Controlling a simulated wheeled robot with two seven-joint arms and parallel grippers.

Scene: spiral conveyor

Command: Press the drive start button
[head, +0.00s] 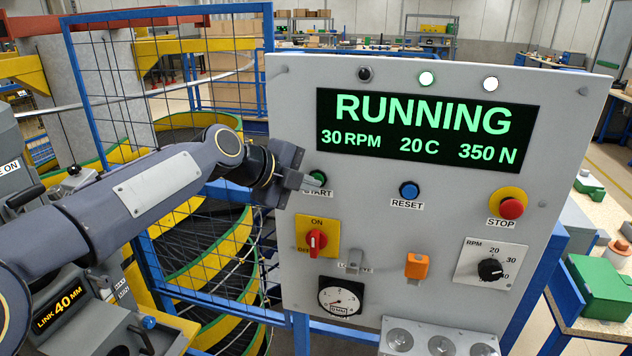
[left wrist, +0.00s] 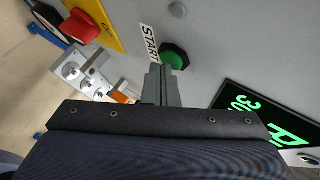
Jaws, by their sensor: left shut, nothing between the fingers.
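The green start button (head: 318,176) is on the left of the grey control panel (head: 400,235), above its START label. It also shows in the left wrist view (left wrist: 176,56), just past the fingertips. My left gripper (head: 312,184) is shut and empty, with its fingertips at the button and partly hiding it and its label. I cannot tell whether they touch it. In the left wrist view the closed fingers (left wrist: 157,70) point at the panel beside the button. The display (head: 422,130) reads RUNNING, 30 RPM, 20 C, 350 N. My right gripper is not in view.
The panel also bears a blue reset button (head: 409,189), a red stop button (head: 511,208), a red rotary switch (head: 317,240), an orange switch (head: 417,265) and a black RPM knob (head: 490,269). The spiral conveyor (head: 205,275) stands behind a blue mesh fence.

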